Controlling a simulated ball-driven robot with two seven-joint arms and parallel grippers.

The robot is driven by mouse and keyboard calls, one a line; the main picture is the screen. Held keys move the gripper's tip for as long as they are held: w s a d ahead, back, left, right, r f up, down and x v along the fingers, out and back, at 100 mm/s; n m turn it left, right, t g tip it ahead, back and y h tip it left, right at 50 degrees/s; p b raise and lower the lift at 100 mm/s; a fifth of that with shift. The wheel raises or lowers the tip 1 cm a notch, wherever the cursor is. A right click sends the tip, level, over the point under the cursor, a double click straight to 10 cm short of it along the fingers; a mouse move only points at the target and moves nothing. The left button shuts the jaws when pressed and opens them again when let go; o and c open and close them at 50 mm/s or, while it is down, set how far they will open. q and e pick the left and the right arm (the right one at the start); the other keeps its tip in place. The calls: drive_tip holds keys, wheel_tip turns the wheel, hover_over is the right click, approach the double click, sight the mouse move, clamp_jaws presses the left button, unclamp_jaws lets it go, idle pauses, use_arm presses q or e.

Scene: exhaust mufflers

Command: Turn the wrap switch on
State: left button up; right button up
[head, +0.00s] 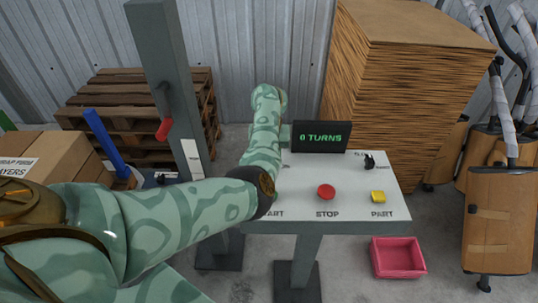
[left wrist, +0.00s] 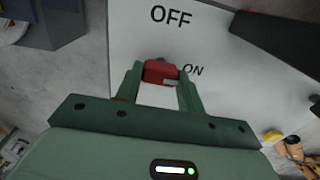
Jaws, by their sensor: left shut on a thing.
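The wrap switch has a red handle (left wrist: 160,71) and shows in the left wrist view on a pale panel, with the word OFF above it and ON to its right. My left gripper (left wrist: 157,77) has one finger on each side of the red handle and is shut on it. The handle's exact angle is hard to tell because the fingers cover its sides. In the head view my left arm reaches over the left part of the control panel (head: 355,190) and hides the switch. My right gripper is in neither view.
The panel carries a display (head: 321,137) reading 0 TURNS, a red button (head: 326,192) over STOP, a yellow button (head: 378,197) and a small black knob (head: 369,162). A grey post (head: 165,70) stands left, cardboard sheets (head: 405,80) behind. A pink bin (head: 398,258) lies below.

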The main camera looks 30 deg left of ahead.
use_arm(q)
drive_tip(key=o, duration=1)
drive_tip(key=shift+r, duration=0.15)
wheel_tip(320, 180, up, 16)
drive_tip(key=p, duration=0.5)
